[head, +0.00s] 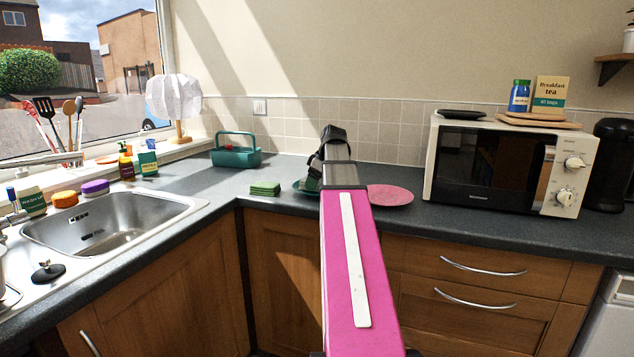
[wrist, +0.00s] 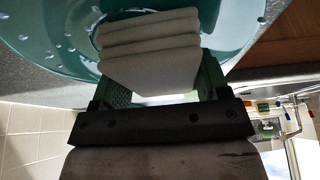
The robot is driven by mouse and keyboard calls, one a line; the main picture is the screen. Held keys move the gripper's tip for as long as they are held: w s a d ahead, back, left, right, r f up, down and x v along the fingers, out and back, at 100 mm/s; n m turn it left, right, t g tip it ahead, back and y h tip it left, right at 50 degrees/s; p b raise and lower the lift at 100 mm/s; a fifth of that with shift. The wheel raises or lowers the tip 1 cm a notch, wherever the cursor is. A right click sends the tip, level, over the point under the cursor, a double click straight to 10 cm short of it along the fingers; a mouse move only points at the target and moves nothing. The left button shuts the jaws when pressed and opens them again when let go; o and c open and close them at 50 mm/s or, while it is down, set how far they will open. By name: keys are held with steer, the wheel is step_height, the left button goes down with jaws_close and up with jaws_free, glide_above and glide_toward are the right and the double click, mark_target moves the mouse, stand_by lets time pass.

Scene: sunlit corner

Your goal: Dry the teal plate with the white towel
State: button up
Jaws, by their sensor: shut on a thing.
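The teal plate (wrist: 48,38) fills the top of the wrist view, with clear water drops on its surface. In the head view a sliver of the teal plate (head: 301,188) shows on the counter, mostly hidden behind my arm. The white towel (wrist: 150,48), folded in layers, is between the green fingers of my gripper (wrist: 160,82), which is shut on it. The towel overlaps the plate in the wrist view; I cannot tell whether they touch. In the head view my gripper (head: 314,172) is low over the plate, and the towel is hidden.
A pink plate (head: 390,195) lies just right of my arm, with the microwave (head: 500,165) beyond it. A green folded stack (head: 265,188) and a teal caddy (head: 236,152) stand to the left. The sink (head: 110,220) is further left. Counter between stack and sink is clear.

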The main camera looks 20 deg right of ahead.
steer(key=shift+d+f, duration=0.1)
steer(key=shift+d, duration=1.65)
steer(key=shift+s+a, duration=0.4)
steer(key=shift+a, duration=0.3)
steer(key=shift+s+a, duration=0.35)
steer(key=shift+a, duration=0.35)
steer(key=shift+w+d, duration=0.55)
steer(key=shift+w, duration=0.25)
steer(key=shift+w+d, duration=0.5)
steer(key=shift+w, duration=0.25)
steer(key=shift+r, duration=3.05)
steer(key=shift+r, duration=1.5)
